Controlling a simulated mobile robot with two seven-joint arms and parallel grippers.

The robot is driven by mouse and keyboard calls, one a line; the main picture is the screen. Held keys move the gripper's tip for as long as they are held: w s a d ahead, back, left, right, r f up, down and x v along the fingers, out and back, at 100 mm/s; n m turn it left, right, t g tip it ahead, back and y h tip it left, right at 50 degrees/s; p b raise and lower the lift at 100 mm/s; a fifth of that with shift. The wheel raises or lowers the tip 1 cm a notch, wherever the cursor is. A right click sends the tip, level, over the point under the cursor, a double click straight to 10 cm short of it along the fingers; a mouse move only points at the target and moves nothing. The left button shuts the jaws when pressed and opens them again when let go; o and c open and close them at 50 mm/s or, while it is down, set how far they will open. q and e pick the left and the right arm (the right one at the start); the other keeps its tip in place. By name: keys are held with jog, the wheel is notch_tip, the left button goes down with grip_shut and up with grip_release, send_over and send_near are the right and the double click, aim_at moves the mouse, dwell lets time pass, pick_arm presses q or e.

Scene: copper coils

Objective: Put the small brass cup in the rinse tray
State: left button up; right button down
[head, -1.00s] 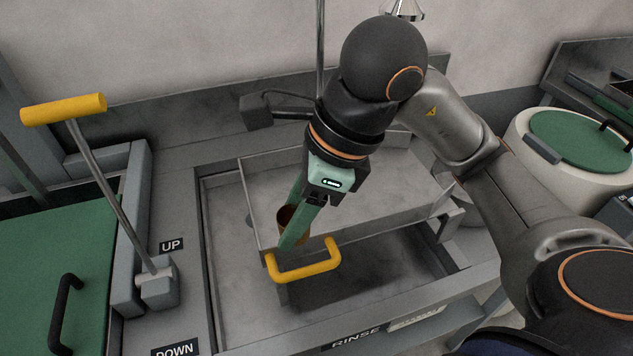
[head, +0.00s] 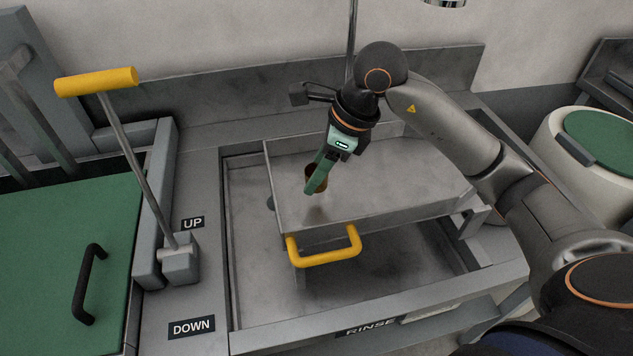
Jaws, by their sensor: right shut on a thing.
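My right gripper (head: 318,187) is shut on the small brass cup (head: 322,177), whose brown side shows partly behind the green fingers. The cup is over the inside of the grey metal rinse tray (head: 405,181). A soft dark patch shows on the tray floor below the fingers, and the cup seems a little above that floor. The tray has a yellow front handle (head: 325,258) and sits over the sink basin marked RINSE. My left gripper is not in view.
A lever with a yellow grip (head: 96,82) stands at the left beside UP and DOWN labels. A green lid with a black handle (head: 88,284) lies at far left. A white bin with a green lid (head: 601,139) stands at right. The tray floor looks otherwise empty.

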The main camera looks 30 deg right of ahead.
jog(key=shift+w+d+f, duration=0.1)
jog(key=shift+w+f, duration=0.05)
jog(key=shift+f, duration=0.8)
jog(key=shift+w+f, duration=0.1)
jog(key=shift+f, duration=0.85)
jog(key=shift+f, duration=0.15)
jog(key=shift+c, duration=1.8)
grip_release()
jog(key=shift+d+r, duration=0.15)
jog(key=shift+r, duration=0.35)
jog(key=v, duration=1.1)
jog(key=shift+r+p, duration=0.2)
jog(key=shift+p, duration=0.1)
